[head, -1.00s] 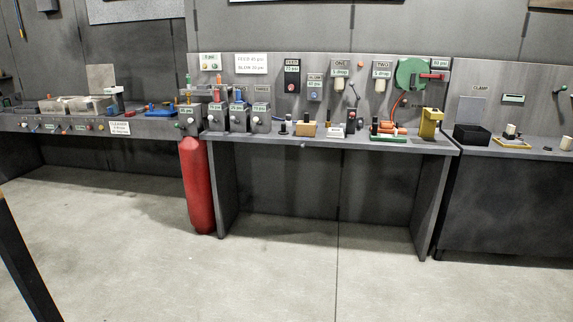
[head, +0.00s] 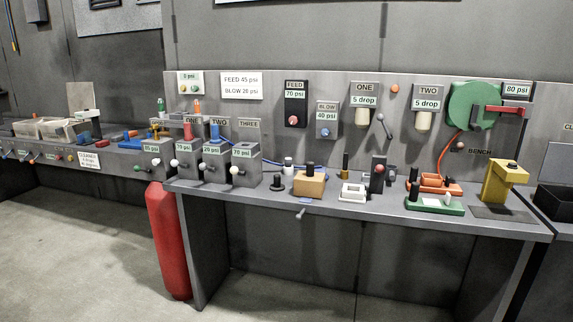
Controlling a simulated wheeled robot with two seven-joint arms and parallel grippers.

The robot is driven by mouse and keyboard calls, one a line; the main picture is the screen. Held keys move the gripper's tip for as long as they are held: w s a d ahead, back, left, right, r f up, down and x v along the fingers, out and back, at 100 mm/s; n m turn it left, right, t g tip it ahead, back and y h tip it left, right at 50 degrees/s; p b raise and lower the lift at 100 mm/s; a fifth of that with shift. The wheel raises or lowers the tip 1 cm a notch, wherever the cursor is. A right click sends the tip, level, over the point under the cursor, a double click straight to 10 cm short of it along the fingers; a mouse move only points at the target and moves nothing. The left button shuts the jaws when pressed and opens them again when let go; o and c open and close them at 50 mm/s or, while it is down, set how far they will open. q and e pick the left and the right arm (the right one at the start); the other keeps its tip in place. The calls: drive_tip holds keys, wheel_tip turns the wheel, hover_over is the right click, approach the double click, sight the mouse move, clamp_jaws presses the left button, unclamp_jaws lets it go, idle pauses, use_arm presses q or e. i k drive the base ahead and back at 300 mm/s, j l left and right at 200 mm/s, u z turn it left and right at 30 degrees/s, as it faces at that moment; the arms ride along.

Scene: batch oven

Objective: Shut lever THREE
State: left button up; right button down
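The box marked THREE (head: 247,165) stands at the left end of the bench, right of the boxes marked ONE (head: 190,150) and TWO (head: 217,150). It is grey, with a small display that appears to read 70 psi. A white-knobbed lever (head: 235,171) sticks out at its front left. I cannot tell from here whether the lever is open or shut. Neither of my grippers is in view.
A red cylinder (head: 168,240) stands on the floor at the bench's left leg. A black knob stand (head: 277,182) and a tan block (head: 309,185) sit right of box THREE. The floor before the bench (head: 270,305) is clear.

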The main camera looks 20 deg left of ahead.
sight(234, 170)
drive_tip(key=i+l+u, duration=0.15)
drive_tip(key=i+u, duration=0.3)
drive_tip(key=i, duration=0.15)
drive_tip(key=i+l+u, duration=0.35)
drive_tip(key=i+u, duration=0.15)
drive_tip(key=i+l+u, duration=0.45)
drive_tip(key=i+l, duration=0.15)
drive_tip(key=i+l+u, duration=0.45)
drive_tip(key=l, duration=0.25)
drive_tip(key=k+j, duration=0.05)
drive_tip(key=k, duration=0.05)
